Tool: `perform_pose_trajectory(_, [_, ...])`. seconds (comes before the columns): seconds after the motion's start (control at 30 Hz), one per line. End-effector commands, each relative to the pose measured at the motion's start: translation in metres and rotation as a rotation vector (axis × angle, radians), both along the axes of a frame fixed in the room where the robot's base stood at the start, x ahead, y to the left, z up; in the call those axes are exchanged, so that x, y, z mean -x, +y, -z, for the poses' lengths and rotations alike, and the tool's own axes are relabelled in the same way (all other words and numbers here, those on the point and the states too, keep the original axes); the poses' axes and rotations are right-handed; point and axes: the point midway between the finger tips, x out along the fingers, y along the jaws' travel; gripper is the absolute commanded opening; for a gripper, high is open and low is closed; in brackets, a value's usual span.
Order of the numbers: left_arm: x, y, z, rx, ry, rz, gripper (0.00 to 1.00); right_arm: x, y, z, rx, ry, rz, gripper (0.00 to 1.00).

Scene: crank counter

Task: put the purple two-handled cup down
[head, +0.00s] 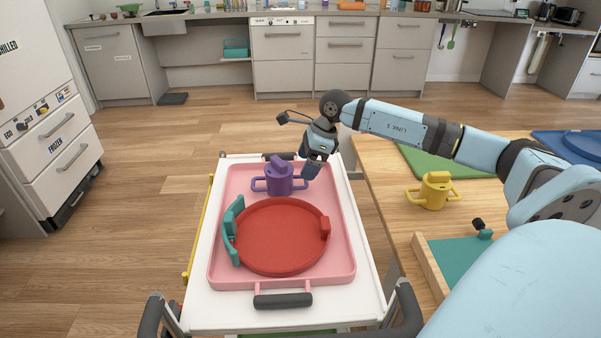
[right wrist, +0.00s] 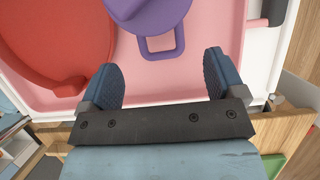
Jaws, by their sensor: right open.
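The purple two-handled cup (head: 279,180) stands upright on the pink tray (head: 218,262), behind the red round plate (head: 282,238). My right gripper (head: 311,172) is just right of the cup, by its right handle. In the right wrist view the gripper (right wrist: 162,85) is open, its two blue fingers wide apart. The cup's handle (right wrist: 162,46) lies ahead of and between the fingertips, with nothing held. The cup body (right wrist: 150,12) is cut off by the top of that view. My left gripper does not show.
The tray sits on a white cart (head: 205,303) with dark handles. A teal curved piece (head: 233,228) stands at the plate's left edge. A wooden table (head: 385,180) to the right holds a yellow two-handled cup (head: 434,190) and a green board (head: 440,160). Open floor lies left.

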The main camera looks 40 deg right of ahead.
Motion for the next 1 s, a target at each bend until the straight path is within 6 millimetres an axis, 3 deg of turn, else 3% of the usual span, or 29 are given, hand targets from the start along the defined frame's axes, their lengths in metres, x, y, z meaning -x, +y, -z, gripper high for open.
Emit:
perform_pose_trajectory(0.1, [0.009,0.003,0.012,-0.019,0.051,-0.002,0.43,0.006,-0.008,-0.025,0.003,0.000,0.001,0.89])
perform_pose_trajectory(0.33, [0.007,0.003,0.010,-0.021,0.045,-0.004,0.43,0.013,-0.016,-0.050,0.001,0.001,0.000,0.89])
perform_pose_trajectory(1.0, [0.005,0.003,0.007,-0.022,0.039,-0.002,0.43,0.014,-0.017,-0.054,0.000,0.002,0.001,0.89])
